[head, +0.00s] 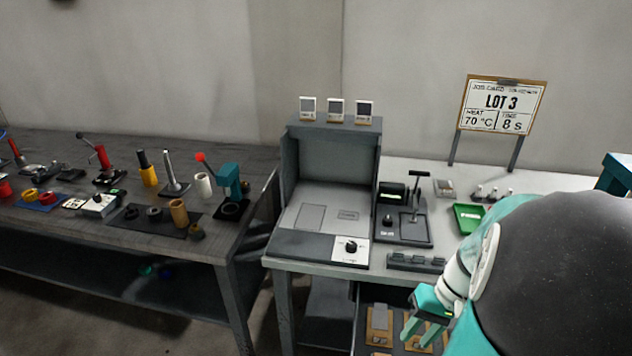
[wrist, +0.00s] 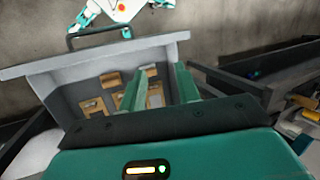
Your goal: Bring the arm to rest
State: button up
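My gripper (head: 422,331) is in the lower right of the head view, over an open drawer under the right bench. Its two teal fingers also show in the wrist view (wrist: 158,84), apart with a gap and nothing held between them. The open drawer (wrist: 160,50) lies beyond the fingers in the wrist view, with a dark bar handle (wrist: 100,32) on its front. Several tan pieces (head: 379,321) lie in it. My arm's large dark and teal link hides the right end of the bench in the head view.
The right bench (head: 400,175) carries a grey open-fronted station (head: 330,205), a small lever device (head: 405,225), a green tray (head: 468,218) and a LOT 3 job card (head: 501,105). A dark left bench (head: 60,225) holds several tools and cylinders.

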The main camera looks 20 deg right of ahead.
jog(key=w+a+r+n+t+h, duration=0.2)
jog(key=a+r, duration=0.6)
jog(key=a, duration=0.2)
jog(key=w+a+r+n+t+h, duration=0.2)
jog(key=a+r+n+t, duration=0.1)
jog(key=a+r, duration=0.5)
jog(key=shift+w+a+r+n+h, duration=0.15)
jog(key=shift+w+a+n+h, duration=0.15)
jog(key=shift+a, duration=0.8)
